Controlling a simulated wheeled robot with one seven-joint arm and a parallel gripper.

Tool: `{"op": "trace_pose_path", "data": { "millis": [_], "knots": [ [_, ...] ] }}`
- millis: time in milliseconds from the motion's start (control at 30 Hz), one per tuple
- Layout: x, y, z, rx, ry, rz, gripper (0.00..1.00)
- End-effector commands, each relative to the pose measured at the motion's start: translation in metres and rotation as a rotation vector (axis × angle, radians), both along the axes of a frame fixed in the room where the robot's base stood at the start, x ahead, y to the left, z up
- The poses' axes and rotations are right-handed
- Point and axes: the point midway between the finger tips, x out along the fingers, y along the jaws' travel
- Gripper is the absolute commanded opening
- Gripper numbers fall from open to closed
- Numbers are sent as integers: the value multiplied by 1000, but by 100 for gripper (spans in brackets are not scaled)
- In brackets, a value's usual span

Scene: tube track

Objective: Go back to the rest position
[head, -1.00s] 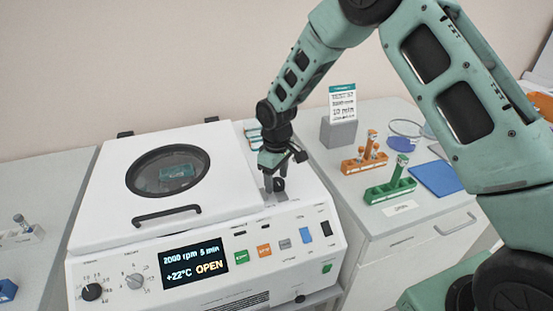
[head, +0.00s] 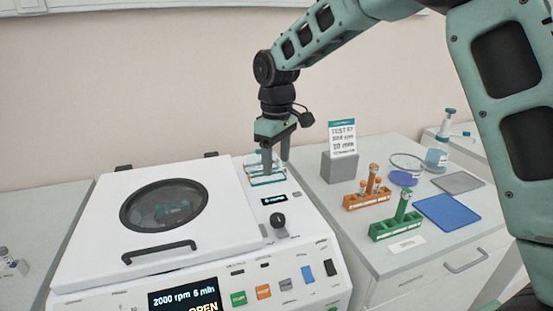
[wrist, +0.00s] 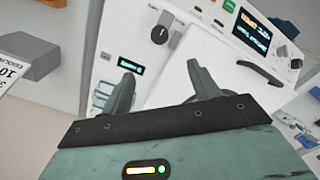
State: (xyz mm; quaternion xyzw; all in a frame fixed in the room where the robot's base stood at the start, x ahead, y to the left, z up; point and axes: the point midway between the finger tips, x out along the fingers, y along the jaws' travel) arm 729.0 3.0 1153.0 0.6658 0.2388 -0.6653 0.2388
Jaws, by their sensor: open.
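My gripper (head: 273,165) is open and empty, pointing down above the back right part of the white centrifuge (head: 85,262). In the wrist view, its two dark fingers (wrist: 160,92) stand apart with nothing between them. The centrifuge's lid (head: 205,225) with a round window is down, while its display (head: 185,299) reads 2000 rpm and OPEN. A black knob (head: 278,220) and a small screen (head: 274,199) lie on the top panel, below and in front of my gripper. The knob also shows in the wrist view (wrist: 160,35).
On the right bench stand an orange rack (head: 366,200) and a green rack (head: 396,228) with tubes, a blue mat (head: 450,211), a grey mat (head: 458,181) and a bottle (head: 436,158). A sign on a grey block (head: 340,167) stands behind them. The air above the benches is mostly clear.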

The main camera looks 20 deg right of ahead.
Motion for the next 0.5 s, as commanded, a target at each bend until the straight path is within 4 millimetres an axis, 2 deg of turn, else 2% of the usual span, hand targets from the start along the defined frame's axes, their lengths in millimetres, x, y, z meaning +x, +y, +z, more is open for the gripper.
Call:
{"op": "trace_pose_path", "data": {
  "millis": [433, 500],
  "knots": [
    [0, 0, 1, 0, 0, 0, 61],
    [-7, 6, 2, 3, -1, 5, 61]
  ]
}}
